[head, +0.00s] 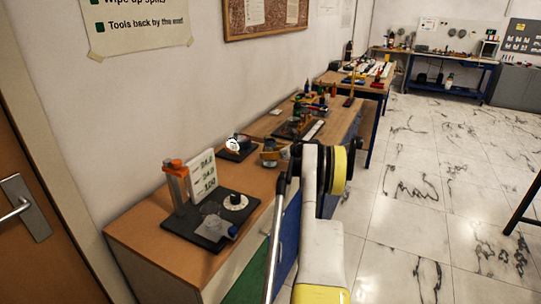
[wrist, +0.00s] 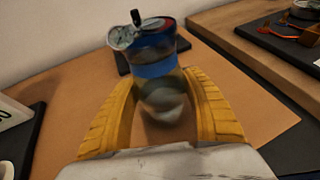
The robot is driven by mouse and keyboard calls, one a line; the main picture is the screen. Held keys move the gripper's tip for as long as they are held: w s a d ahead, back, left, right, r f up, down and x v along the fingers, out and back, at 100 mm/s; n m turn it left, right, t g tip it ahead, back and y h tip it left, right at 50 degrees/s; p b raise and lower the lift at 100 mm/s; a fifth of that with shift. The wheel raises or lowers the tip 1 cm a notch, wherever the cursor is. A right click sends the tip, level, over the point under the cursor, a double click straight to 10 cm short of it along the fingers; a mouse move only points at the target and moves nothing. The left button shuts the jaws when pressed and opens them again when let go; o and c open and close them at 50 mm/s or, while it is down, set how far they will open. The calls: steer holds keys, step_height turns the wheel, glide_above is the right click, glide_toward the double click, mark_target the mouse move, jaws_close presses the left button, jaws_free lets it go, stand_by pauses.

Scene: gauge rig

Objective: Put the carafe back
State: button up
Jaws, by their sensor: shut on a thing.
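My gripper (wrist: 165,105) has its two yellow fingers closed around a greyish, glassy rounded body, which I take to be the carafe (wrist: 163,98). Its outline is blurred, and I cannot tell how its lower end sits. A blue band and a dark, red-rimmed top (wrist: 153,45) show just beyond it; I cannot tell whether these belong to it or to a thing behind. In the head view my gripper (head: 269,157) is over the wooden bench, right of a round white gauge (head: 232,145). The carafe is too small there to make out.
A dark base (head: 208,232) carries an orange-topped post (head: 175,180), a white number panel (head: 203,172) and a white dial (head: 235,202) at the bench's near end. The gauge stands by another dark plate (head: 238,154). More equipment fills the bench farther back. Bare wood lies between the two plates.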

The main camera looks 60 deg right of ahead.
steer(key=o, duration=1.4)
steer(key=shift+f, duration=0.1)
steer(key=shift+r, duration=0.25)
steer(key=p+v, duration=0.3)
steer(key=v, duration=0.9)
steer(key=shift+f, duration=0.15)
